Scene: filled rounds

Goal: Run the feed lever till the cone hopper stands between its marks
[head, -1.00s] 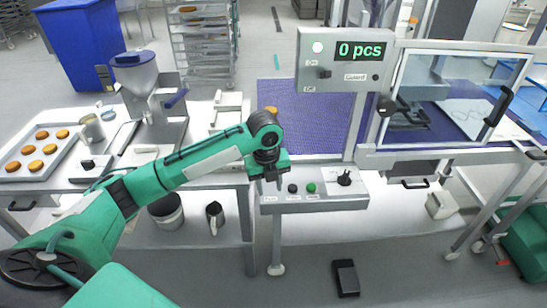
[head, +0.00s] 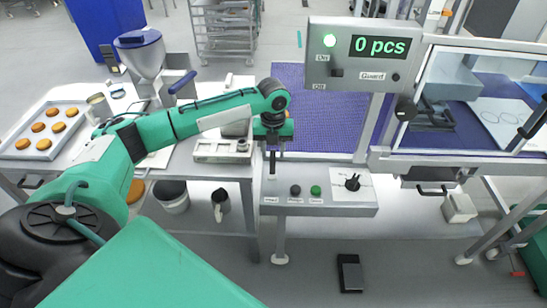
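The cone hopper (head: 140,62) is a pale cone with a blue lid at the upper left; I cannot make out its marks or fill level. My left gripper (head: 272,148) points down over the left end of the grey control box (head: 320,208). A dark upright piece (head: 271,162) shows just below it, above the leftmost label; it may be a lever on the box. I cannot tell whether the gripper's fingers are open or shut, or touch it. My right gripper is out of view.
The box also carries a black button (head: 295,190), a green button (head: 315,190) and a black knob (head: 352,183). A tray (head: 22,152) holds several rounds. The purple belt (head: 318,120) lies behind.

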